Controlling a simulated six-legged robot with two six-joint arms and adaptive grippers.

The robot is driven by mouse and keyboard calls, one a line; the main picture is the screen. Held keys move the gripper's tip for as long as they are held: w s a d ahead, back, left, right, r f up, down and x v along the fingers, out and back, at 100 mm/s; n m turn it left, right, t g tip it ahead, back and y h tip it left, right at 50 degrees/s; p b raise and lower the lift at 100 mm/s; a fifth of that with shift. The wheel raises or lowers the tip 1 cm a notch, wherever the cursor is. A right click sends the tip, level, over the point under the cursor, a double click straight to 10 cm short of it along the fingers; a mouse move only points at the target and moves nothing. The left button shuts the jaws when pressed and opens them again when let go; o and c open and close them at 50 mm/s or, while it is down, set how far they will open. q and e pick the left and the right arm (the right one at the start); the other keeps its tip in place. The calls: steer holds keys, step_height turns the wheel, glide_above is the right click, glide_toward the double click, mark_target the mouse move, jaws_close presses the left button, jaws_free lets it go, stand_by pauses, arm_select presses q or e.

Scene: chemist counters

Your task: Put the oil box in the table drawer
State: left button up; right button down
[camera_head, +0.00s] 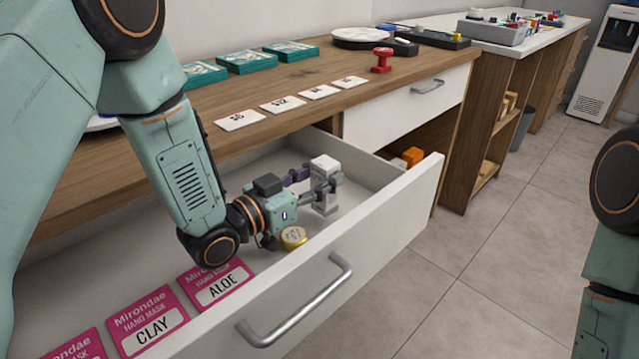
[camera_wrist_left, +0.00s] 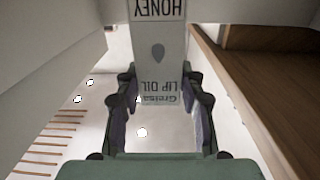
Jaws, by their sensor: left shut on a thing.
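The oil box (camera_head: 325,168) is a small white and grey upright box. In the left wrist view the oil box (camera_wrist_left: 160,55) reads "HONEY" and "LIP OIL", upside down. My left gripper (camera_head: 325,187) is shut on it, with a finger on each side in the left wrist view (camera_wrist_left: 160,105). The box is inside the open table drawer (camera_head: 395,210), near its far right end. I cannot tell whether its base touches the drawer floor. My right arm shows at the right edge, but its gripper is out of view.
Pink hand mask packets (camera_head: 150,320) lie in the drawer's near part, and a round gold-lidded tin (camera_head: 293,238) sits by my left wrist. White cards (camera_head: 283,103), teal boxes (camera_head: 246,62) and a red stamp (camera_head: 382,60) are on the wooden counter (camera_head: 215,95).

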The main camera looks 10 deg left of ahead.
arm_select(q)
steer(key=shift+w+f, duration=0.1)
steer(key=shift+f, duration=0.15)
steer(key=shift+f, duration=0.4)
steer(key=o, duration=1.1)
steer(key=shift+o, duration=0.2)
steer(key=shift+r, duration=0.1)
